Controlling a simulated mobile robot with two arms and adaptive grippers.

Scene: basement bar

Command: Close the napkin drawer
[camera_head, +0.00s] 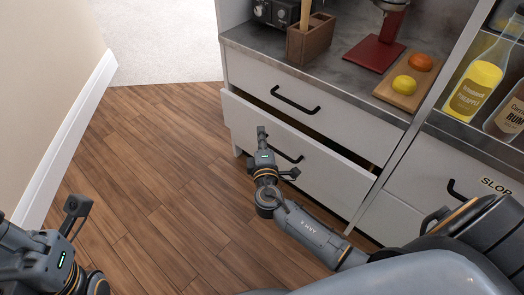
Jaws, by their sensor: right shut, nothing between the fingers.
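A white lower drawer (318,175) with a black bar handle stands partly open, with a dark gap above its front panel. No label shows on it, and I cannot see inside it. My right gripper (263,135) is shut and empty in front of the drawer's left half, close to the handle. Whether it touches the front panel is not clear. My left gripper (77,206) is at the lower left above the floor, away from the drawer, and its fingers do not show clearly.
An upper drawer (318,95) above it is closed. The counter holds a wooden box (309,40), a red-based machine (376,52) and a board (410,87) with two fruits. Bottles stand at the right. The wooden floor (150,165) left of the cabinet is clear, up to a wall.

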